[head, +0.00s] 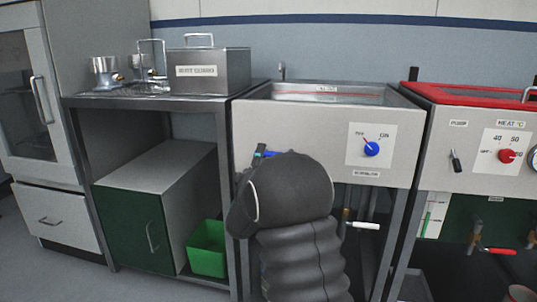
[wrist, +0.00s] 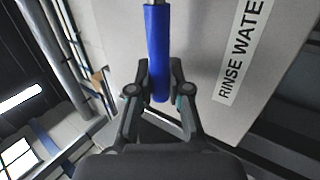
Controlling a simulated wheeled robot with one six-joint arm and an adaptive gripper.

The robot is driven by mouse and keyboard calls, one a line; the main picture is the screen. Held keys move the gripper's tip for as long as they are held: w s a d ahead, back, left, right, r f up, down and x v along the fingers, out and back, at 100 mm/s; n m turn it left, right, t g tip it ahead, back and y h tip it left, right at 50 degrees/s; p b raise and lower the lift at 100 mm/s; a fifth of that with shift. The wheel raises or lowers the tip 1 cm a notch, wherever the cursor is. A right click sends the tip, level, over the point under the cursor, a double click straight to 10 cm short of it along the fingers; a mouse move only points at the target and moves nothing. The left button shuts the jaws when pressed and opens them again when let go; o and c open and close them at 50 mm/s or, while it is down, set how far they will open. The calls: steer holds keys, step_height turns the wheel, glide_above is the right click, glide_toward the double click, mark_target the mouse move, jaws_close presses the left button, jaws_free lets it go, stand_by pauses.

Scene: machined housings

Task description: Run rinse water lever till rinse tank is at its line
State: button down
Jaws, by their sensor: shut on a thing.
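The rinse water lever (wrist: 158,45) has a blue handle on a metal rod and stands beside a white label (wrist: 241,50) reading RINSE WATE, its end cut off. My gripper (wrist: 160,78) is shut on the handle, one finger on each side. In the head view a bit of blue lever (head: 262,152) shows at the tank's front left; my dark arm hides most of the grip. The rinse tank (head: 250,120) is the steel basin in the middle.
A blue OFF/ON knob (head: 371,149) is on the tank's front panel. A white-handled valve (head: 362,225) is below. The red-rimmed heated tank (head: 472,97) stands right. A steel bench (head: 150,104) with a lidded box (head: 208,72) stands left; a green bin (head: 207,250) is below.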

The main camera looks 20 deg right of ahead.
steer(key=shift+f, duration=0.1)
steer(key=c, duration=1.1)
jaws_free()
steer(key=v, duration=1.2)
